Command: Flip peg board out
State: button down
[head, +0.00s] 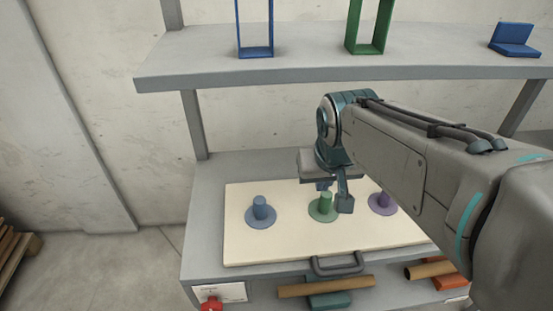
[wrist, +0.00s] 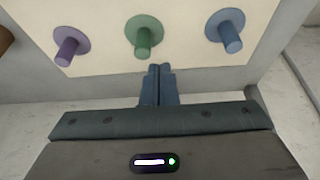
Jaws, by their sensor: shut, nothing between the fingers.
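The peg board (head: 285,240) is a cream panel lying flat on the grey bench. It bears a blue peg (head: 260,210), a green peg (head: 325,203) and a purple peg (head: 382,200), each on a round base of its colour. A dark handle (head: 338,266) sits at its front edge. My gripper (head: 335,198) is over the board close to the green peg; I cannot tell whether it touches. In the wrist view my gripper (wrist: 160,70) has its fingers together and empty, and the board (wrist: 185,55) with its pegs fills the top.
A grey shelf (head: 230,72) above holds a blue frame (head: 255,52), a green frame (head: 364,47) and a blue bracket (head: 513,45). Below the board's front are a brown tube (head: 300,290), an orange item (head: 450,283) and a red knob (head: 211,304).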

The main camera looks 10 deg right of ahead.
jog(key=w+a+f+t+b, duration=0.1)
jog(key=w+f+b, duration=0.1)
jog(key=w+b, duration=0.3)
jog(key=w+a+f+t+b, duration=0.1)
jog(key=w+a+f+b, duration=0.1)
jog(key=w+b, duration=0.3)
jog(key=w+a+f+t+b, duration=0.1)
jog(key=w+a+f+b, duration=0.1)
jog(key=w+b, duration=0.3)
jog(key=shift+f+b, duration=0.9)
jog(key=shift+b, duration=0.65)
jog(key=shift+w+a+r+t, duration=0.1)
jog(key=shift+w+r+t, duration=0.1)
jog(key=shift+w+t, duration=0.15)
jog(key=shift+w+f, duration=0.1)
jog(key=b+x, duration=0.3)
jog(key=x, duration=0.6)
jog(key=shift+f+b, duration=0.3)
jog(key=shift+b, duration=0.05)
jog(key=shift+f+b, duration=0.3)
jog(key=shift+s+r+b, duration=0.2)
jog(key=shift+s+b, duration=0.3)
jog(key=shift+s, duration=1.3)
